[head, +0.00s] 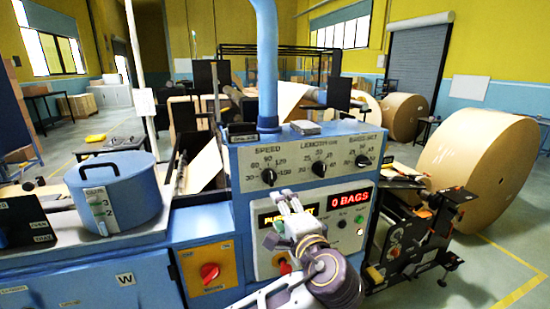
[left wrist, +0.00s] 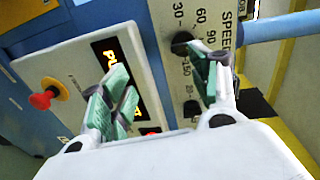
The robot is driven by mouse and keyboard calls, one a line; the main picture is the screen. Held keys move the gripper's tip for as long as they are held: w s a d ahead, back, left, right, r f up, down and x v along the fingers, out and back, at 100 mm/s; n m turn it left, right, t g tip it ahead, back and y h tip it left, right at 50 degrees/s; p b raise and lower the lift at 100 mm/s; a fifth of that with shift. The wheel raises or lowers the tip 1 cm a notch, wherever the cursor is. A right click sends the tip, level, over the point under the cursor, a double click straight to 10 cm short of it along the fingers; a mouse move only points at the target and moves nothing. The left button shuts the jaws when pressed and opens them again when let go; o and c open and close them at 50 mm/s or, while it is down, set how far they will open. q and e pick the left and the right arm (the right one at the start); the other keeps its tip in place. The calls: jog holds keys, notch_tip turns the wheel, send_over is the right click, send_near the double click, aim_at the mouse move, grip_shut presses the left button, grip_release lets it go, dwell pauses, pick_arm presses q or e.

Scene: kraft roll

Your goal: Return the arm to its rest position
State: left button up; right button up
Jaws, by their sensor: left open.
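My left arm reaches in from the bottom of the head view. My left gripper (head: 281,213) is in front of the blue machine's control panel (head: 344,245), partly covering the amber display (head: 272,218). In the left wrist view the gripper (left wrist: 157,72) is open, its green-padded fingers apart with nothing between them. One finger overlaps the amber display (left wrist: 108,52); the other is near the speed dial (left wrist: 182,42). I cannot tell whether either touches the panel. My right gripper is not in view.
A red stop button (left wrist: 43,99) sits beside the amber display. The red display (head: 350,199) reads 0 BAGS. The speed knob (head: 269,177) is above my gripper. A blue lidded pot (head: 128,200) stands left, a large kraft roll (head: 475,170) right.

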pick_arm(q)
jog(key=s+a+f+n+g+h, duration=0.2)
jog(key=a+f+n+g, duration=0.3)
jog(key=f, duration=0.6)
jog(key=s+a+f+g+h, duration=0.1)
jog(key=s+a+f+g, duration=0.2)
jog(key=a+f, duration=0.5)
jog(key=s+a+f+n+g+h, duration=0.1)
jog(key=s+a+f+n+g, duration=0.15)
jog(key=s+a+f, duration=0.5)
jog(key=s+a+f+n+g+h, duration=0.15)
jog(key=s+a+f+n, duration=0.3)
jog(key=s+f, duration=0.5)
notch_tip(320, 180, down, 33)
jog(key=s+g+b, duration=0.2)
jog(key=s, duration=0.1)
jog(key=s+a+f, duration=0.2)
jog(key=s+f, duration=0.9)
jog(key=s+a+f+g+b, duration=0.1)
jog(key=s+a+f, duration=0.1)
jog(key=s+f, duration=0.9)
jog(key=shift+s+a+f+m, duration=0.15)
jog(key=shift+f+m, duration=0.1)
jog(key=shift+m, duration=0.05)
